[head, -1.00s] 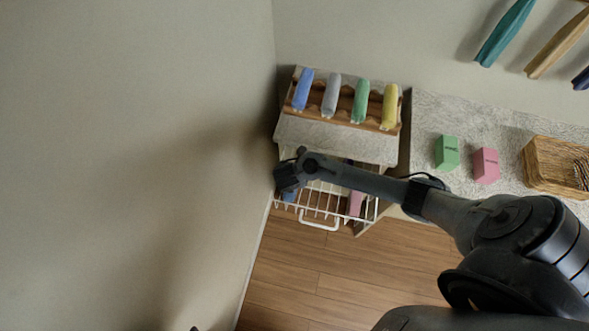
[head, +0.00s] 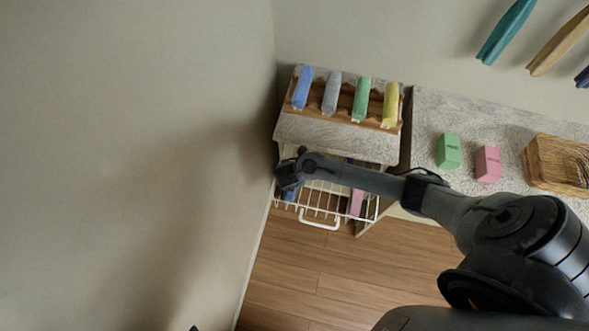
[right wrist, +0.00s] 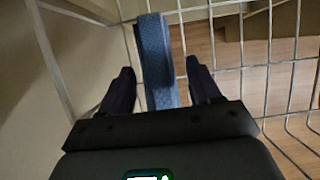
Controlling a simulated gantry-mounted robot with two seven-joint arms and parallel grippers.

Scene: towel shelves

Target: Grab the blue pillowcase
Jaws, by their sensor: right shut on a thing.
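A blue pillowcase (right wrist: 155,60) stands upright as a narrow folded strip in a white wire basket, between the two dark fingers of my right gripper (right wrist: 160,88). In the head view, a bit of its blue (head: 290,194) shows just below my right gripper (head: 288,178), at the basket's left end. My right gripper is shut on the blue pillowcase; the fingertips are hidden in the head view. My left gripper is not in view.
The pulled-out wire basket (head: 319,212) also holds a pink cloth (head: 356,203). A wall stands close on the left.

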